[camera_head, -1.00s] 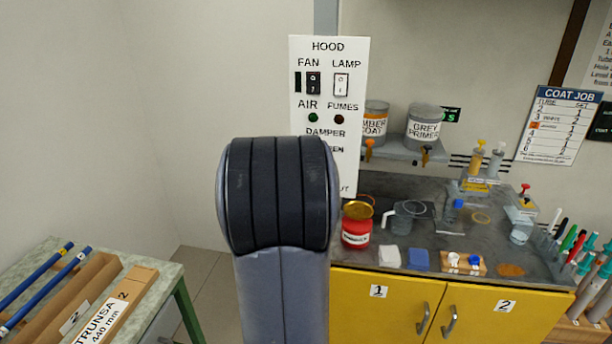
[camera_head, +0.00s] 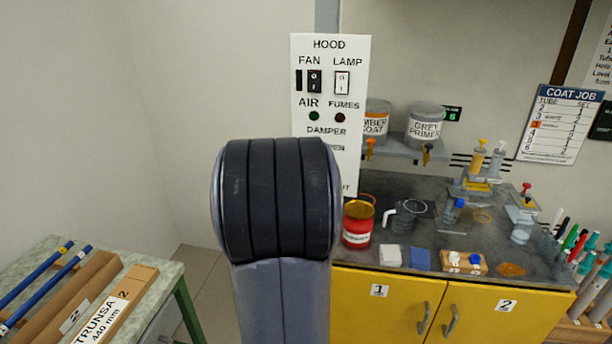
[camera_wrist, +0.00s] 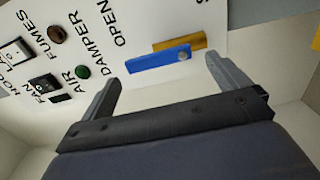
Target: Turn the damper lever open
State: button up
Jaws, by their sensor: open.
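The white hood panel (camera_head: 354,110) stands on the wall in the head view, with its damper section partly behind my arm. In the wrist view the panel (camera_wrist: 130,60) appears rotated, with DAMPER and OPEN lettering. A blue damper lever (camera_wrist: 155,61) with a grey round pivot at one end lies on it, beside a yellow-brown strip (camera_wrist: 180,43). My gripper (camera_wrist: 161,69) is open, with one finger to each side of the blue lever. The fingers look short of the lever, and I see no contact. The lever is hidden in the head view.
Paint cans (camera_head: 424,122) sit on a shelf to the right. A table (camera_head: 150,262) with tubes and boxes stands at lower left.

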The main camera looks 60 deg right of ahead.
jog(key=b+v, duration=0.1)
jog(key=v, duration=0.8)
jog(key=shift+a, duration=0.2)
jog(key=p+x, duration=0.1)
jog(key=x, duration=1)
jog(key=shift+p, duration=0.3)
jog(key=shift+s+a, duration=0.1)
jog(key=shift+s, duration=0.05)
